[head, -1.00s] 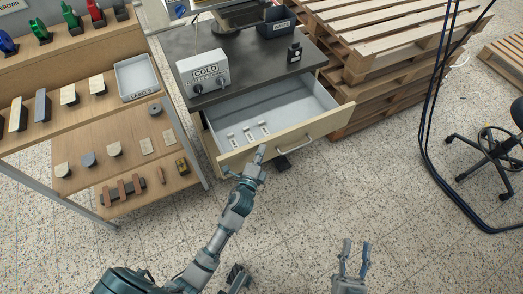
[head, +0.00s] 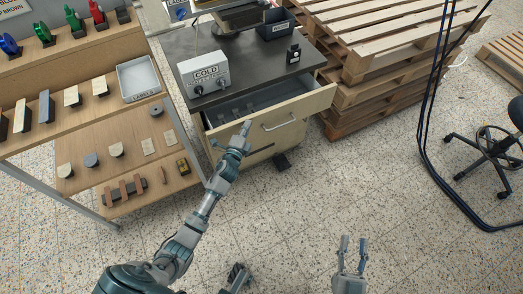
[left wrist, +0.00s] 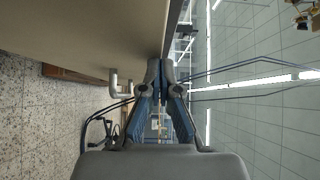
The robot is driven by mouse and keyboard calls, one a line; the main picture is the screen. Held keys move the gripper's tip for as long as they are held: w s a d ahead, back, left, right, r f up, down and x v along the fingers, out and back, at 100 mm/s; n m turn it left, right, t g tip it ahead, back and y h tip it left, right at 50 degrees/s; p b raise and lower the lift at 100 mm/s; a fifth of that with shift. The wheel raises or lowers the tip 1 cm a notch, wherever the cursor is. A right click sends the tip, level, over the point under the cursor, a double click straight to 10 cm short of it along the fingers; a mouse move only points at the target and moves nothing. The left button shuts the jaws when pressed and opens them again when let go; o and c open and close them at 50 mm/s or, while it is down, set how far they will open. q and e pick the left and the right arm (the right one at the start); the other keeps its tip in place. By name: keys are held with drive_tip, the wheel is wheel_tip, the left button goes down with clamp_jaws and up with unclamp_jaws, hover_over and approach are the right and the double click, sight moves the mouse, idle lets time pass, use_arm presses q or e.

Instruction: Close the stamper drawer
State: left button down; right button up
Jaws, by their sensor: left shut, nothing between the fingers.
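The stamper drawer (head: 292,113) has a light wooden front with a metal handle (head: 279,122). It is partly open beneath the dark top (head: 262,75) of the cabinet, with a narrow strip of its inside showing. My left gripper (head: 245,127) is shut and empty, its tip at the drawer front, left of the handle. In the left wrist view the shut fingers (left wrist: 160,72) are at the drawer front (left wrist: 90,35), with the handle (left wrist: 120,84) beside them. Whether they touch it is hard to tell. My right gripper (head: 353,245) is open and empty, low over the floor.
A grey box marked COLD (head: 204,75) and a small dark bottle (head: 293,53) stand on the cabinet top. A wooden shelf (head: 120,145) with tools and a labels tray (head: 138,79) is at left. Stacked pallets (head: 365,60) stand at right.

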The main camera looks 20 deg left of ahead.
use_arm(q)
drive_tip(key=w+a+b, duration=0.1)
drive_tip(key=w+a, duration=0.4)
drive_tip(key=a, duration=0.2)
drive_tip(key=shift+w+a, duration=0.15)
drive_tip(key=shift+w, duration=0.2)
use_arm(e)
drive_tip(key=shift+s+r+t, duration=0.35)
drive_tip(key=shift+r+t, duration=0.3)
drive_tip(key=shift+r, duration=0.05)
drive_tip(key=shift+s+r+t, duration=0.35)
drive_tip(key=shift+r+t, duration=0.3)
drive_tip(key=shift+r, duration=0.05)
use_arm(q)
drive_tip(key=shift+f, duration=0.15)
use_arm(e)
drive_tip(key=shift+w, duration=0.15)
